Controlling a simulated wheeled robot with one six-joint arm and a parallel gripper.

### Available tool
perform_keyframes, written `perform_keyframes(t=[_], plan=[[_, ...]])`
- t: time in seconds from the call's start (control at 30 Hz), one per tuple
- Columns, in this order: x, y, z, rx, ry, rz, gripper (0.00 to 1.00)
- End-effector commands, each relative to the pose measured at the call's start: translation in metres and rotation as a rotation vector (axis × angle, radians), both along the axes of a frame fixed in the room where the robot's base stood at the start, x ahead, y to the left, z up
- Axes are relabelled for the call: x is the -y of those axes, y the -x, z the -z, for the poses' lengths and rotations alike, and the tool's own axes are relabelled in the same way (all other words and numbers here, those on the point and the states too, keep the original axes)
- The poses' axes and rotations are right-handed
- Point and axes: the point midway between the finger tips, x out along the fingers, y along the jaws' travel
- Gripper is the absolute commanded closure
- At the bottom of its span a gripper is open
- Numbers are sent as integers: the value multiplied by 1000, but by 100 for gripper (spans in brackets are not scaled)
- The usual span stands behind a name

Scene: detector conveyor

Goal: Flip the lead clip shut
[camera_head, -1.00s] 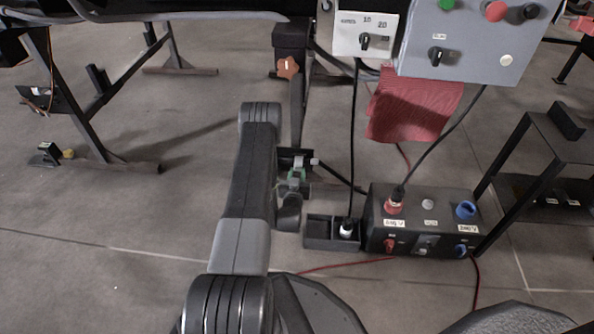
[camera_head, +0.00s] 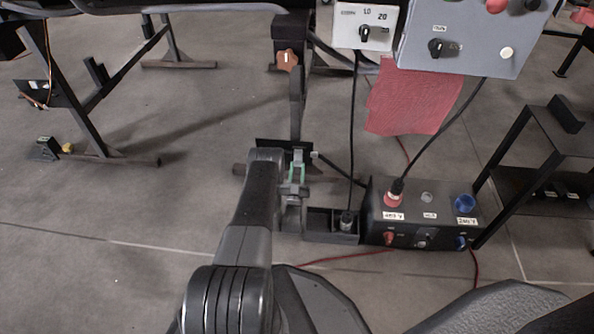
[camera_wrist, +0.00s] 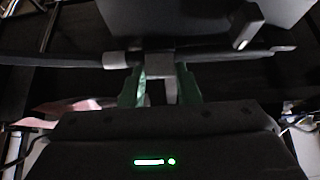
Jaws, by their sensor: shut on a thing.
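The lead clip appears to be the small grey piece (camera_wrist: 160,62) across the black lead (camera_wrist: 55,60) in the wrist view; I cannot tell whether its flap is open or shut. In the head view a grey piece (camera_head: 298,156) shows at the same place, before a dark plate (camera_head: 267,144) on the stand leg. My gripper (camera_wrist: 163,90) has green fingertips on both sides of a grey part of the clip and is shut on it. My gripper also shows in the head view (camera_head: 297,174), partly beside my arm.
A black power box (camera_head: 420,212) with red and blue plugs stands to the right, with a small black tray (camera_head: 330,226) next to it. A black cable (camera_head: 352,120) hangs just right of my gripper. A red cloth (camera_head: 412,100) and grey control box (camera_head: 475,45) are above.

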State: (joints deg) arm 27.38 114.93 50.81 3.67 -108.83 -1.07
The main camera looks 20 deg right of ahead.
Motion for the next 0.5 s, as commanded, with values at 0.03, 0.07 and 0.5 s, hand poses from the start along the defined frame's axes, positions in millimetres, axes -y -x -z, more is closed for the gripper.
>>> perform_keyframes(t=[0.03, 0.07, 0.5], plan=[[0, -1, 1, 0, 1, -3, 94], [0, -1, 2, 1, 2, -3, 94], [0, -2, 2, 2, 2, -2, 57]])
